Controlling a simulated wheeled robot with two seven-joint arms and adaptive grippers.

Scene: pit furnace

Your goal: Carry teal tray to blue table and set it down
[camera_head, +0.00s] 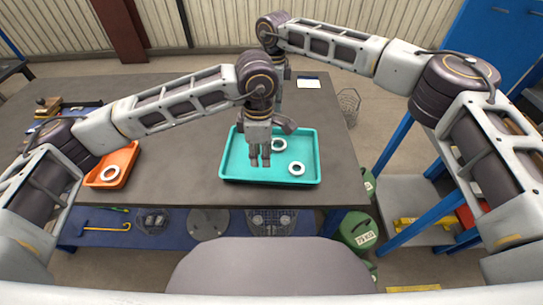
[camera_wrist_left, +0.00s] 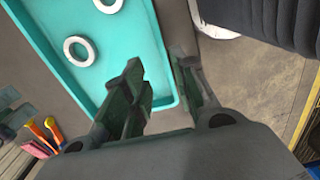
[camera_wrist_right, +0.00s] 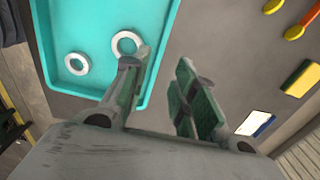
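The teal tray (camera_head: 232,165) lies on the grey tabletop with two white rings (camera_head: 297,169) in it. My left gripper (camera_head: 260,162) is over the near part of the tray. In the left wrist view its fingers (camera_wrist_left: 165,85) are open, one over the tray and one outside its edge. My right gripper (camera_wrist_right: 162,85) is open at the opposite edge, one finger over the tray and one over the tabletop. In the head view it is mostly hidden behind my left arm. Neither gripper visibly closes on the tray. I cannot tell for sure which surface is the blue table.
An orange tray (camera_head: 128,157) with a white ring stands to the left. A blue-white card (camera_head: 308,82) lies behind the teal tray. A mesh basket (camera_head: 349,104) is at the table's right edge. A blue-legged stand (camera_head: 396,143) and green canister (camera_head: 357,231) are to the right.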

